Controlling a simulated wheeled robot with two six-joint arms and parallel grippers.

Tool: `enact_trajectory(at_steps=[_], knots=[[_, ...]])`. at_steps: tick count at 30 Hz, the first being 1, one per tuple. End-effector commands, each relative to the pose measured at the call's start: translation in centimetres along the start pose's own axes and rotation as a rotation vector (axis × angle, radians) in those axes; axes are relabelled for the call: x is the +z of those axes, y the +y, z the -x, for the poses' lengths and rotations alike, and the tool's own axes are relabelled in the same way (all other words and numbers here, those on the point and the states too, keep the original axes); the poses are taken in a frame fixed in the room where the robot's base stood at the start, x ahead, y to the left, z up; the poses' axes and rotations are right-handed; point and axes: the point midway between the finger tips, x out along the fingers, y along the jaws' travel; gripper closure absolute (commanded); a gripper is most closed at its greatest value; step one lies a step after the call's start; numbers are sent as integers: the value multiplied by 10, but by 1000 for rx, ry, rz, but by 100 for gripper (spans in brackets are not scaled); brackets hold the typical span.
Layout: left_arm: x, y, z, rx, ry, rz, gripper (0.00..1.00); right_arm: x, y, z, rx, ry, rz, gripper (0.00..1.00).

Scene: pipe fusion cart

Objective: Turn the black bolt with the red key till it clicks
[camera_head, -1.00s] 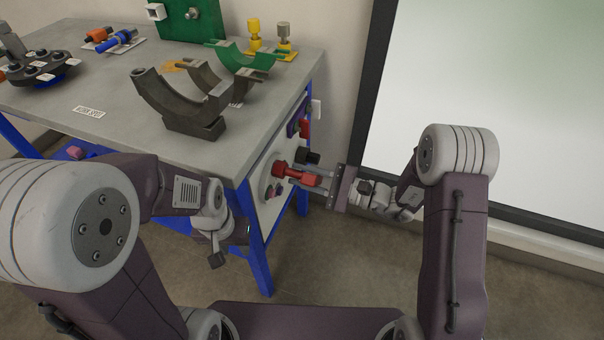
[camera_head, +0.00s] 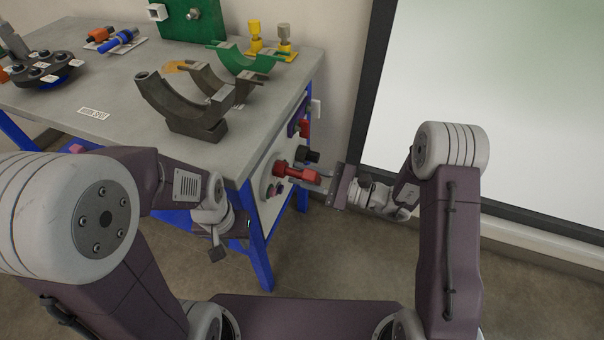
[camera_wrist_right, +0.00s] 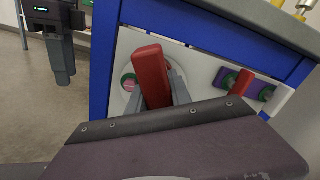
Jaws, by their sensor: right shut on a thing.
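The red key (camera_head: 297,174) reaches to the side panel of the cart, its far end against a round fitting there. It also shows in the right wrist view (camera_wrist_right: 152,76). My right gripper (camera_head: 318,178) is shut on the key's handle, with one finger on each side of it in the right wrist view (camera_wrist_right: 160,92). A black bolt-like part (camera_head: 312,157) sticks out of the panel just behind the key. I cannot tell what sits inside the key's far end. My left gripper (camera_head: 217,253) hangs empty in front of the cart; its fingers (camera_wrist_right: 62,62) point down.
The cart's blue leg (camera_head: 257,255) stands between my left gripper and the key. Purple and red parts (camera_wrist_right: 240,84) sit on the panel beside the key. Grey and green curved clamps (camera_head: 180,108) stand on the cart top. Floor right of the cart is clear.

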Motion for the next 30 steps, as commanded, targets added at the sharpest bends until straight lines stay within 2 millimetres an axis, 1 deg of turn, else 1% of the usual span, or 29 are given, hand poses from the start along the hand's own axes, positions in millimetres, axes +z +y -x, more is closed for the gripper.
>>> enact_trajectory(at_steps=[5,30], knots=[[0,0,3,0,0,0,64,1,0,0,0,1,-14,100],[-3,0,26,0,0,0,64,1,0,0,0,0,-253,100]])
